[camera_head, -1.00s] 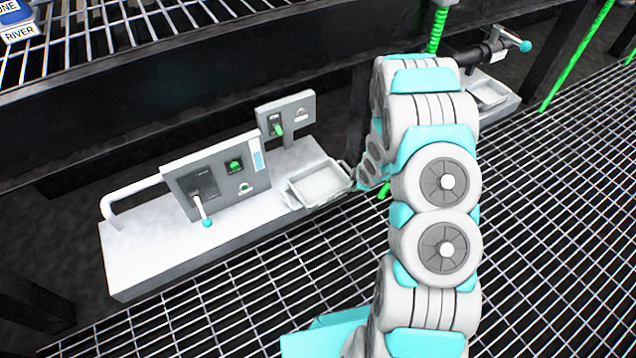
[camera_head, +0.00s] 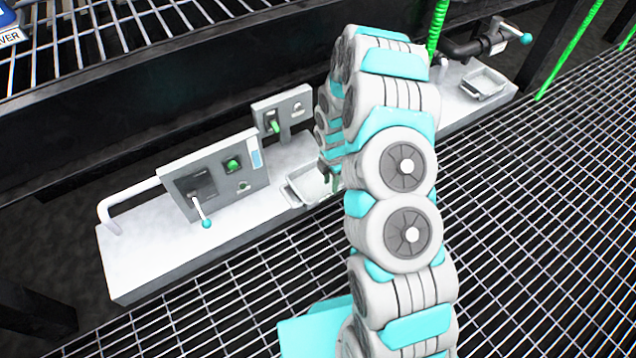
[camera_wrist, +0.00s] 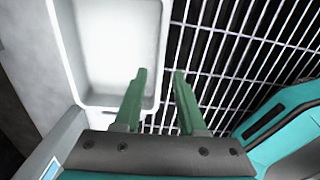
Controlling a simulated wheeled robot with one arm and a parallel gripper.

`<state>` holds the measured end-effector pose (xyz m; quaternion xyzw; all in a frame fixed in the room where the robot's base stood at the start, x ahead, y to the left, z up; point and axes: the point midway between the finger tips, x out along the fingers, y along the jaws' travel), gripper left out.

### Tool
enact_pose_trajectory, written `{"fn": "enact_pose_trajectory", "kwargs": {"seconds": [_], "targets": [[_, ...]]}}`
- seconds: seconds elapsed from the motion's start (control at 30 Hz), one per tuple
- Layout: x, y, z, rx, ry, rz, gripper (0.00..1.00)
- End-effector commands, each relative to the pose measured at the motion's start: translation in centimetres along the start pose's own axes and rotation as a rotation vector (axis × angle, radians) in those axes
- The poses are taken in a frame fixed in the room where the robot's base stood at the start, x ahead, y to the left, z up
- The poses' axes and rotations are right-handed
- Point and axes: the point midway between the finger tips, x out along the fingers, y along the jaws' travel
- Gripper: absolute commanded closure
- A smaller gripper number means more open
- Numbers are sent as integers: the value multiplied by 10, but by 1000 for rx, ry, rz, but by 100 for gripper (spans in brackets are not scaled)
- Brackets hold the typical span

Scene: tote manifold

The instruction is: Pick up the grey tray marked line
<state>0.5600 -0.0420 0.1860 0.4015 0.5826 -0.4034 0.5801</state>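A light grey tray (camera_head: 308,188) sits at the front edge of the pale bench, right of the control panels. No marking on it can be read. My arm hides its right end in the head view. In the wrist view the tray (camera_wrist: 115,45) fills the upper left and looks empty. My gripper (camera_wrist: 160,75) is open, with two green fingers apart and nothing held. In that view the left finger overlaps the tray and the right finger is over the grating, with the tray's right rim between them. Whether they touch it is unclear. Another grey tray (camera_head: 484,84) sits farther right.
Panels with a teal-tipped lever (camera_head: 204,210) and a green switch (camera_head: 273,124) stand on the bench (camera_head: 150,262). A white bent pipe (camera_head: 118,208) is at its left end. A black pipe fitting (camera_head: 478,46) is near the far tray. Open floor grating (camera_head: 530,220) lies in front.

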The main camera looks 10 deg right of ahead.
Motion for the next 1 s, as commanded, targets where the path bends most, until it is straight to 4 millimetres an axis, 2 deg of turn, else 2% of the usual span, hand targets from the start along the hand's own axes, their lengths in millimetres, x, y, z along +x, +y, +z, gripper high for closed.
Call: {"fn": "enact_pose_trajectory", "kwargs": {"seconds": [0.17,0.5,0.77,1.0], "targets": [[10,0,0,1,-1,1,60],[50,1,1,1,-2,1,60],[53,2,1,1,-2,3,60],[53,2,1,2,-2,4,86]]}}
